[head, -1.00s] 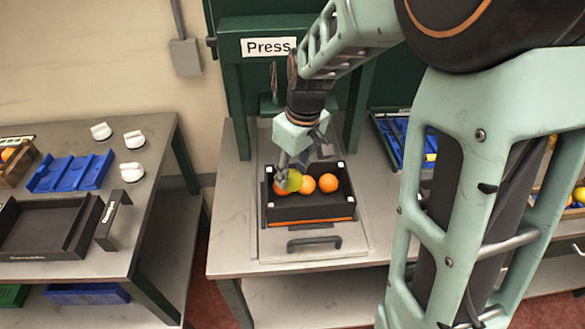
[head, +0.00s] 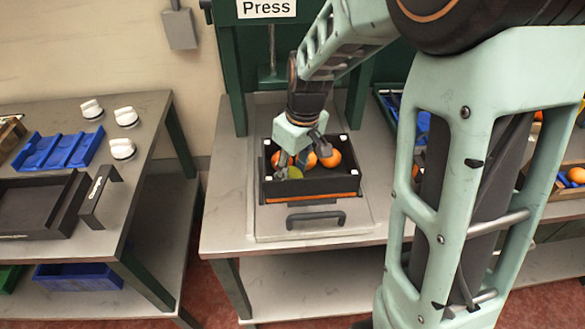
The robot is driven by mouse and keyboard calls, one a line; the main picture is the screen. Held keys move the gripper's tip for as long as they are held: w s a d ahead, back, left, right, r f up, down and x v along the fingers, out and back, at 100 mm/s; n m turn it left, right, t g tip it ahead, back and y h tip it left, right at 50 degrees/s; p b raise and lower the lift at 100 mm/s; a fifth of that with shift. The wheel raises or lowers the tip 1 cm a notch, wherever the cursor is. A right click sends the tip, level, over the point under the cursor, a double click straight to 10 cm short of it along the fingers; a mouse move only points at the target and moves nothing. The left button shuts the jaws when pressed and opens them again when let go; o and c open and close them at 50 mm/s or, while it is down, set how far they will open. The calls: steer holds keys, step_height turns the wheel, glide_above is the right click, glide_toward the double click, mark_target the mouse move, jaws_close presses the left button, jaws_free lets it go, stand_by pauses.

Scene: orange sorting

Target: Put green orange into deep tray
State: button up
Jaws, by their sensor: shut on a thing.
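The green orange (head: 294,173) is a yellow-green fruit low at the front left inside a deep black tray (head: 329,187) with white corners under the press. My gripper (head: 291,170) reaches down into this tray from above and is shut on the green orange. The fingers hide part of the fruit. Orange fruits lie in the same tray, one clearly at the right (head: 331,160), others partly hidden behind my gripper. I cannot tell whether the green orange touches the tray floor.
The green press (head: 236,80) stands behind the tray. A handle (head: 316,218) sits in front of it. The left table holds a blue tray (head: 58,150), a shallow black tray (head: 35,205) and white knobs (head: 122,148). Crates with fruit (head: 565,180) stand at the right.

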steer(key=shift+s+f, duration=0.15)
steer(key=o, duration=1.2)
steer(key=shift+f, duration=0.1)
steer(key=shift+o, duration=0.2)
steer(key=shift+r+p, duration=3.15)
steer(key=shift+r, duration=1.5)
